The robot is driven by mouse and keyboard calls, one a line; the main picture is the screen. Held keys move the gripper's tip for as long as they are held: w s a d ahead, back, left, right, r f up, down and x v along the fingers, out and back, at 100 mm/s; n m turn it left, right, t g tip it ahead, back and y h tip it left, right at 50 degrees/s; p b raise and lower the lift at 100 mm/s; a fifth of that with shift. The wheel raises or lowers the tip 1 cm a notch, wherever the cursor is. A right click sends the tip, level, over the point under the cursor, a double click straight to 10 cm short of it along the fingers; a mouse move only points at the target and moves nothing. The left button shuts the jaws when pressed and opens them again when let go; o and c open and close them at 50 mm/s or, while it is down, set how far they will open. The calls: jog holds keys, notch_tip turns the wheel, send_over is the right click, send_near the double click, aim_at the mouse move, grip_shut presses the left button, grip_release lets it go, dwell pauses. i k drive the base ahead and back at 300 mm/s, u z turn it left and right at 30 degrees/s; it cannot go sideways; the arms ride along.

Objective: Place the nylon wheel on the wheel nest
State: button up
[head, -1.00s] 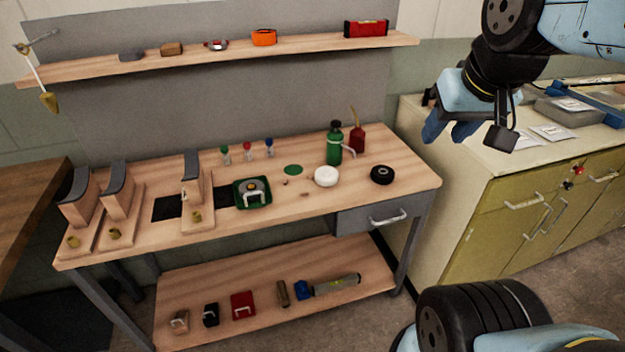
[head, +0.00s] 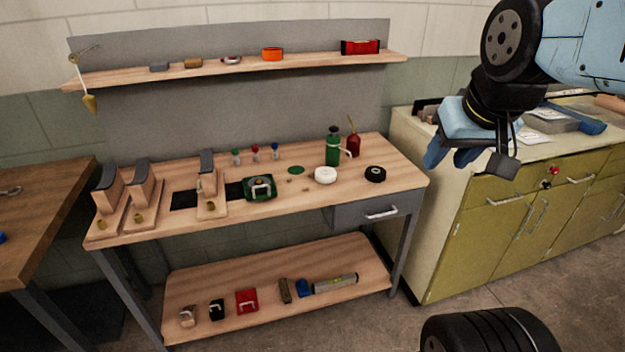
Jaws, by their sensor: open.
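A white round wheel (head: 325,175), which looks like the nylon wheel, lies flat on the wooden workbench top. A black wheel (head: 375,174) lies to its right. A flat green disc (head: 296,170) lies to its left, and a green tray (head: 249,195) with a pale handle-like piece stands further left. I cannot tell for sure which of these is the wheel nest. My gripper (head: 452,157) is open and empty, raised at the right in front of the olive cabinet, well apart from the white wheel.
A green bottle (head: 333,148) and a red oil can (head: 353,143) stand behind the white wheel. Wooden stands (head: 142,190) fill the bench's left end. A shelf (head: 215,70) runs above. The olive cabinet (head: 510,210) stands right of the bench. The bench's front right top is clear.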

aim_at(302, 182)
jog(key=z, duration=0.2)
jog(key=i, duration=0.85)
jog(key=u, duration=0.15)
